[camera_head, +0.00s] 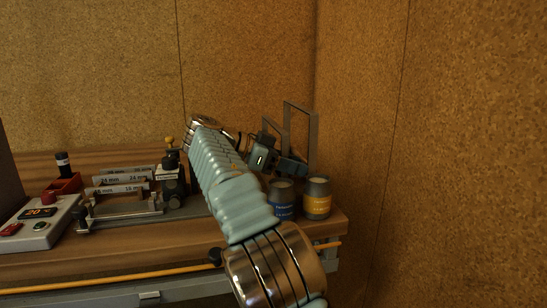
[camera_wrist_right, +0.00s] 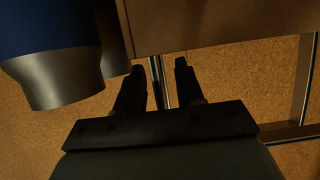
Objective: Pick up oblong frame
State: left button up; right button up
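A tall, thin grey frame (camera_head: 314,140) stands upright at the table's right end, in front of the corner of the cork walls. A lower grey frame edge (camera_head: 272,122) shows to its left; I cannot tell which is the oblong one. My right gripper (camera_head: 284,160) is at these frames and hides their lower parts. In the wrist view my right gripper (camera_wrist_right: 159,67) is open, its fingertips apart. A thin metal bar (camera_wrist_right: 166,85) shows between the fingers, without clear contact. Another frame bar (camera_wrist_right: 304,80) runs at the right. My left gripper is not in view.
A cup with a blue label (camera_head: 283,199) and one with a yellow label (camera_head: 317,198) stand just below the gripper, near the table's right edge (camera_head: 335,222). A metal fixture (camera_head: 125,210) and a control box (camera_head: 40,222) are at the left.

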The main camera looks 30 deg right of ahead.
grip_shut()
jog(key=shift+r, duration=0.1)
dwell(0.4)
